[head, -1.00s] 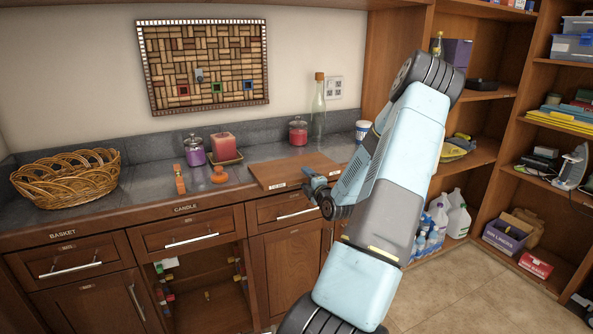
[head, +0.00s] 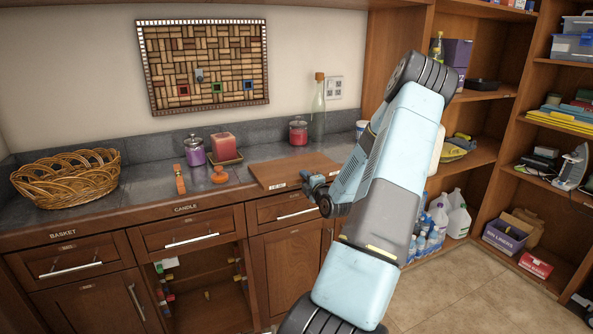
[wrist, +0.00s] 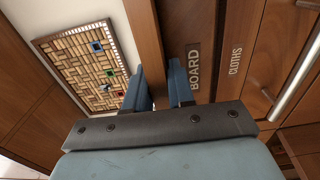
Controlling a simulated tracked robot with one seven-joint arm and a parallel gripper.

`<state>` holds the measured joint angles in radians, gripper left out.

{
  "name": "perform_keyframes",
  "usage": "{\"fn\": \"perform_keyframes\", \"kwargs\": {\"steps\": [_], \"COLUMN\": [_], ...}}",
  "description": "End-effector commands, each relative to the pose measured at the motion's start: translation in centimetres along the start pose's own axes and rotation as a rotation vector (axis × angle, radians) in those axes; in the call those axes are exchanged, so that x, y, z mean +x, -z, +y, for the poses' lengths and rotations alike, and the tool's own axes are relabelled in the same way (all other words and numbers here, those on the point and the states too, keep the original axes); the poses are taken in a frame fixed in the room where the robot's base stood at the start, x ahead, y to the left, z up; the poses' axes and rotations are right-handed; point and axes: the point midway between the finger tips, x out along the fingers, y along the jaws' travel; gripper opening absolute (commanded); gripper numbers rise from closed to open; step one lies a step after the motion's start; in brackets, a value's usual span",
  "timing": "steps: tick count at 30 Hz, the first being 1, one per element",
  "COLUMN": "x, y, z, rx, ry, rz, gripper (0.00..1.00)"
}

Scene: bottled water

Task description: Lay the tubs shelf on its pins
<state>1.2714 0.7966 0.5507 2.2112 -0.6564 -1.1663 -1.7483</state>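A flat wooden board (head: 292,169), which looks like the tubs shelf, lies on the counter with small labels along its front edge. My gripper (head: 314,184) is at its front right corner. In the wrist view my gripper (wrist: 160,82) has its blue fingers apart, with the wooden board (wrist: 145,35) edge-on between and beyond them. I see no clear grip on it. The open cabinet (head: 207,303) below the counter has small coloured pins on its side walls, such as a red one (head: 170,297). Which pins belong to the tubs shelf cannot be told.
On the counter stand a basket (head: 68,178), a purple jar (head: 194,151), a red candle (head: 222,146), a red jar (head: 298,131) and a tall bottle (head: 318,108). A drawer handle (head: 297,213) sticks out below the board.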

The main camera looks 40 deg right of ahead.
Motion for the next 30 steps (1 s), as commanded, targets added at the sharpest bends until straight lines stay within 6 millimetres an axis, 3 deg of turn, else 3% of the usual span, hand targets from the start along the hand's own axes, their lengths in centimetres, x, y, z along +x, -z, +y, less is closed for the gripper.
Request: {"fn": "perform_keyframes", "kwargs": {"steps": [7, 30], "x": [0.0, 0.0], "y": [0.0, 0.0], "z": [0.0, 1.1], "rx": [0.000, -0.001], "ry": [0.001, -0.001], "rz": [0.000, 0.000], "gripper": [0.00, 0.00]}}
